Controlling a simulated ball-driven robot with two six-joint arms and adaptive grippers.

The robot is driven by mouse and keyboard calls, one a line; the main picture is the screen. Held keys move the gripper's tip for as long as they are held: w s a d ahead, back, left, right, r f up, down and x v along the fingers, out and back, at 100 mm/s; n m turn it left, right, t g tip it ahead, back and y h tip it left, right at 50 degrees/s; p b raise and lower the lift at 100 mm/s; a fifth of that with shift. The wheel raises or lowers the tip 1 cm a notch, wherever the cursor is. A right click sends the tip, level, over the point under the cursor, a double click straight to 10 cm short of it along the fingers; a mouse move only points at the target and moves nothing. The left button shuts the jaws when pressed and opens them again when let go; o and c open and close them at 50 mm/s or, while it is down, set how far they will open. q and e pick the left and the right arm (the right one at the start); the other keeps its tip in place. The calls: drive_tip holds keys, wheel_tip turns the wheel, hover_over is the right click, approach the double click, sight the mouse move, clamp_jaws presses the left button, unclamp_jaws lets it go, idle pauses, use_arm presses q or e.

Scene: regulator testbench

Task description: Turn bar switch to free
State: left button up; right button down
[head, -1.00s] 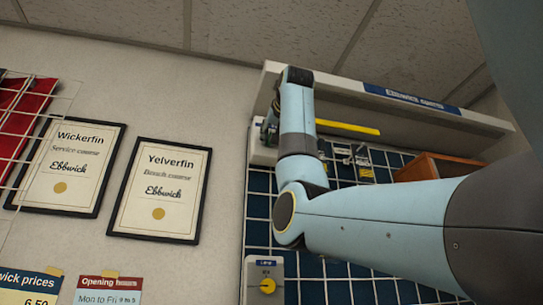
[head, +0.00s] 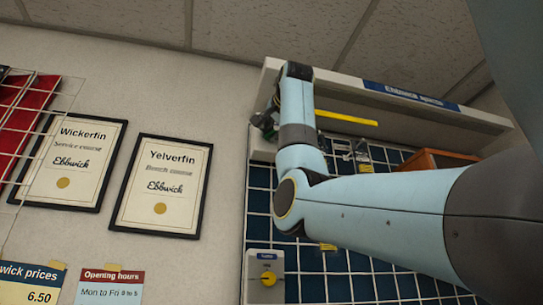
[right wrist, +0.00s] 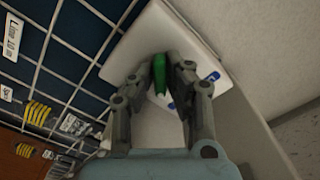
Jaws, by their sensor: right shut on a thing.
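The bar switch's green bar (right wrist: 159,74) shows in the right wrist view, standing out from a white plate (right wrist: 137,40) with blue labels partly hidden behind the fingers. My right gripper (right wrist: 160,70) is shut on the green bar, one finger on each side of it. In the head view my right gripper (head: 266,121) is small and dark at the upper left of the wire grid, in front of the white plate (head: 261,152), and the bar is too small to make out. The label words cannot be read. My left gripper is not in view.
A shelf (head: 470,118) with a blue sign overhangs the grid. A yellow strip (head: 347,118) and an orange-brown box (head: 440,160) are right of my forearm. A yellow knob (head: 268,278) sits on a lower plate. Framed certificates (head: 161,186) hang at left.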

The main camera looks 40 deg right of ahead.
idle(0.4)
drive_tip(key=c, duration=1.3)
unclamp_jaws()
drive_tip(key=shift+c, duration=0.2)
drive_tip(key=v, duration=1.2)
drive_tip(key=shift+w, duration=0.1)
